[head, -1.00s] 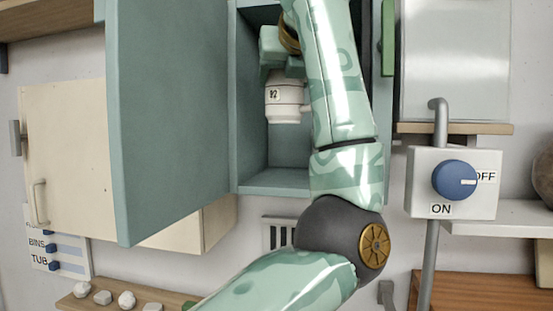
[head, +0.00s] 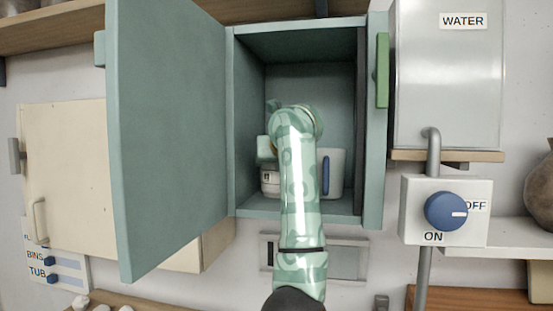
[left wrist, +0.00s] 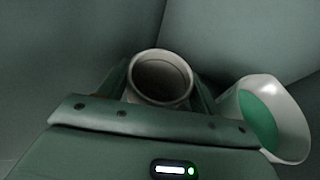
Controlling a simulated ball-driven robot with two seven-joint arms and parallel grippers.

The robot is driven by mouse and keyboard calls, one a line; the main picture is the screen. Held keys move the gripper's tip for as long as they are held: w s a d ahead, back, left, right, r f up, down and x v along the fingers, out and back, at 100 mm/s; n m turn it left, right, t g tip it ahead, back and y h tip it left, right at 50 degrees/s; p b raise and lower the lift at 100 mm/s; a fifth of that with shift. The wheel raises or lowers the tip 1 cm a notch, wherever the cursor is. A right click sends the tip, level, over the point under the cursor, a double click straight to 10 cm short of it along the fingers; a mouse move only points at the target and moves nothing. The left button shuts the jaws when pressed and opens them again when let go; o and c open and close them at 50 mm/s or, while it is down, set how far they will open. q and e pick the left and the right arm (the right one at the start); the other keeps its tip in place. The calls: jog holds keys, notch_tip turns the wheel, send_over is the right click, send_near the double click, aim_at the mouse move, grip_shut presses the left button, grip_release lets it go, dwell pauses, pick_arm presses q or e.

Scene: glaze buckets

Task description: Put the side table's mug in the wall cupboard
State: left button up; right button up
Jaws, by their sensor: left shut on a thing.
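The mug (head: 270,181) is pale, with a dark-marked label. It is upright inside the open wall cupboard (head: 245,120), low and at the left, partly hidden by my left arm. My left gripper (head: 268,158) is shut on it. In the left wrist view the mug's round mouth (left wrist: 161,78) shows between the fingers (left wrist: 160,92), and it looks empty. The mug is at or just above the cupboard floor; I cannot tell if it touches. My right gripper is not in view.
The teal door (head: 165,130) stands open at the left. The cupboard's upper space is free.

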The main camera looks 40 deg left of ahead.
pick_arm(q)
jog(key=shift+s+d+f, duration=0.1)
jog(key=shift+d, duration=0.05)
jog(key=o, duration=1)
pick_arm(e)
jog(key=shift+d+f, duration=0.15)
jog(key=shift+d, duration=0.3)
pick_arm(q)
jog(key=shift+r, duration=0.35)
jog(key=b+v, duration=0.3)
jog(key=v, duration=0.9)
jog(key=shift+f, duration=0.15)
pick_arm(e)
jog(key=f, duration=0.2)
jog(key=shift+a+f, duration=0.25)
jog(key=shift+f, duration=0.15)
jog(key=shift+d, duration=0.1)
